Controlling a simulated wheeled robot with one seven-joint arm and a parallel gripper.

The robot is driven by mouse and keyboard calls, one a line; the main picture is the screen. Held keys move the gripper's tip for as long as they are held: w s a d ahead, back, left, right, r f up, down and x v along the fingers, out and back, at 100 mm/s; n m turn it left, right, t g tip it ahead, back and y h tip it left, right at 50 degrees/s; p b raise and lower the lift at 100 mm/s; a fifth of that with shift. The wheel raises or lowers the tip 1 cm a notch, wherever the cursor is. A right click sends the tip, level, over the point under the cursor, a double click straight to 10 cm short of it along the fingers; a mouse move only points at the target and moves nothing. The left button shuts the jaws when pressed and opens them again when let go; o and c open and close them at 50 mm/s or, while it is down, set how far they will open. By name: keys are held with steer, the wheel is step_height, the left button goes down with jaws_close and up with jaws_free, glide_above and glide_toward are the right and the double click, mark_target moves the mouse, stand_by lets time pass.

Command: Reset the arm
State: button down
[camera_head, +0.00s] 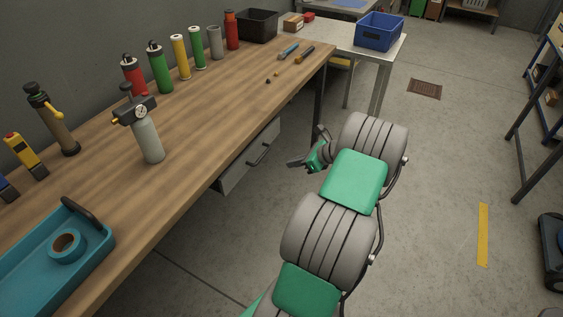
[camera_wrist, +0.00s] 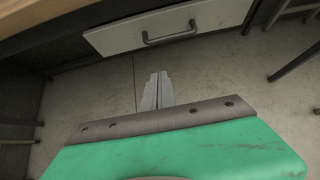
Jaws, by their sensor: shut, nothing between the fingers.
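My gripper (camera_wrist: 158,78) is shut and empty; its two grey fingers lie together in the wrist view, over bare floor. In the head view my gripper (camera_head: 294,163) is at the end of my grey and green arm, out in front of the bench's front edge and clear of the things on top. It touches nothing that I can see.
The wooden bench (camera_head: 215,105) runs along the left, with a drawer (camera_head: 248,160) below; the drawer (camera_wrist: 170,25) also shows ahead of my fingers. A grey bottle with a gauge (camera_head: 149,143) and a teal tray (camera_head: 95,245) stand on the bench.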

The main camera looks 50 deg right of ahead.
steer(key=s+a+f+n+g+y, duration=0.1)
steer(key=s+a+f+n+g, duration=0.45)
steer(key=s+f+n, duration=0.7)
steer(key=s+a+r+n+g, duration=0.2)
steer(key=s+a+r+n, duration=0.1)
steer(key=s+a+n, duration=0.25)
steer(key=a+r+n+g+h+p, duration=0.2)
steer(key=a+r+n+g, duration=0.3)
steer(key=a+r, duration=0.75)
steer(key=w+a+r+n+t+h, duration=0.1)
steer(key=w+a+r+n+t, duration=0.2)
steer(key=w+a+r+n, duration=0.2)
steer(key=w+a+r+n+t+p, duration=0.1)
steer(key=w+a+r+n+t, duration=0.2)
steer(key=a+r, duration=0.7)
steer(key=shift+w+a+n+h, duration=0.4)
steer(key=shift+w+a+n, duration=0.55)
steer(key=shift+a, duration=0.3)
